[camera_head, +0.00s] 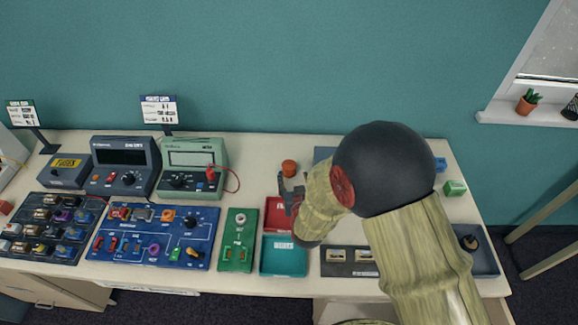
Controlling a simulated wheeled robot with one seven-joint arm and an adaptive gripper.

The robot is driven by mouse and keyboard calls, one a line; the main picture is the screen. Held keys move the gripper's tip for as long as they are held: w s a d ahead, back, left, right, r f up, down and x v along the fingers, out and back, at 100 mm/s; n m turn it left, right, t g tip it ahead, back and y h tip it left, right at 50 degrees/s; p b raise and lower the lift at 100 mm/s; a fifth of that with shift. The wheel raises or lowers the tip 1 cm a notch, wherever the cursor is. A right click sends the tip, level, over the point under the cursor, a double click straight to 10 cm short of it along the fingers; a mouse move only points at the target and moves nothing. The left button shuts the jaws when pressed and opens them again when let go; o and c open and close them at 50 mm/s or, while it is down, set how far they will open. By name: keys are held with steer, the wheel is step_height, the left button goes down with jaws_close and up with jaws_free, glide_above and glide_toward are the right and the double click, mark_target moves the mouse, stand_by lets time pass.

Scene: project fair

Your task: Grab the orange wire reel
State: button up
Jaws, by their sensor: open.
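The orange wire reel (289,168) is a small orange cylinder on the pale table, just right of the green meter. My gripper (289,184) is open, just in front of the reel in the picture, with its fingers pointing toward it. The reel's lower edge is close to the fingertips. I cannot tell whether they touch, or how high the fingers are above the table. Nothing shows between the fingers. My arm covers much of the table to the right.
A red tray (275,213) and a teal tray (283,257) lie near my gripper. The green meter (194,168) with a red lead stands left of the reel. A green board (238,240) and a blue board (151,238) lie further left. Bare table surrounds the reel's left side.

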mark_target(289, 168)
steer(key=shift+x, duration=1.2)
steer(key=shift+a+f+b+x, duration=0.15)
steer(key=shift+b+x, duration=0.25)
steer(key=shift+x, duration=0.95)
steer(key=shift+a+f+b+x, duration=0.15)
steer(key=shift+b+x, duration=0.25)
steer(key=shift+x, duration=0.95)
steer(key=shift+s, duration=0.15)
steer(key=shift+c, duration=1.2)
steer(key=shift+r, duration=0.1)
steer(key=c, duration=0.9)
steer(key=shift+c, duration=0.2)
